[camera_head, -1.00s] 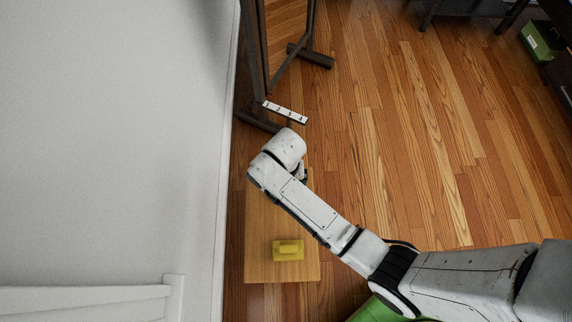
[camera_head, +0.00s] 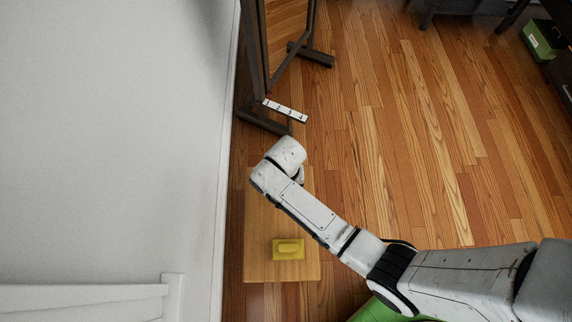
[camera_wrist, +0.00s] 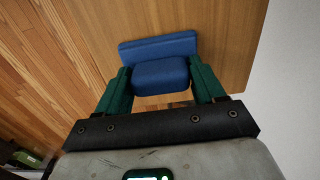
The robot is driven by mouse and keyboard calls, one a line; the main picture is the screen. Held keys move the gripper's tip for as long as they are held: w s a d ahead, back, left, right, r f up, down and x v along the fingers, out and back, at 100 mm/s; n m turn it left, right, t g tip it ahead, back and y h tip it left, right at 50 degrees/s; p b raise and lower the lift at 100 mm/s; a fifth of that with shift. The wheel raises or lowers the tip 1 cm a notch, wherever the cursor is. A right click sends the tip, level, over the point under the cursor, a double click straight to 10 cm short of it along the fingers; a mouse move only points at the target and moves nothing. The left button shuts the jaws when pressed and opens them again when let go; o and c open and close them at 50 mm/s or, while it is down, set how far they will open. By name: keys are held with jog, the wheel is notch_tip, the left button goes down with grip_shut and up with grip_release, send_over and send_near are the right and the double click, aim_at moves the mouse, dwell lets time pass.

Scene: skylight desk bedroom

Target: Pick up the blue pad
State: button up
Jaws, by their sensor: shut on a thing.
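The blue pad (camera_wrist: 160,52) shows in the wrist view, a flat blue slab with a raised blue block on its near side. My gripper (camera_wrist: 160,82) has its two green fingers on either side of the raised block and is shut on it. The pad is over the wooden board (camera_wrist: 222,50); I cannot tell whether it touches it. In the head view my arm hides the pad and the gripper.
A yellow pad (camera_head: 288,249) lies on the near end of the wooden board (camera_head: 262,215). A dark metal frame (camera_head: 262,60) and a white numbered strip (camera_head: 286,111) are just beyond the board. A white wall (camera_head: 110,130) runs along the left. Open wood floor (camera_head: 410,150) lies to the right.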

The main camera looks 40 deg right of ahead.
jog(key=shift+c, duration=1.4)
jog(key=shift+r, duration=0.5)
notch_tip(320, 180, up, 3)
jog(key=shift+f+p, duration=0.15)
jog(key=shift+p, duration=0.45)
jog(key=s+d+r+p, duration=0.1)
jog(key=s+d+r, duration=0.1)
jog(key=s+r, duration=0.2)
jog(key=s+d+r+p, duration=0.1)
jog(key=s+d+r, duration=0.2)
jog(key=s+r, duration=0.2)
jog(key=s, duration=0.3)
jog(key=shift+s+d+r+p, duration=0.15)
jog(key=shift+s+d+p, duration=0.15)
jog(key=shift+s+p, duration=0.1)
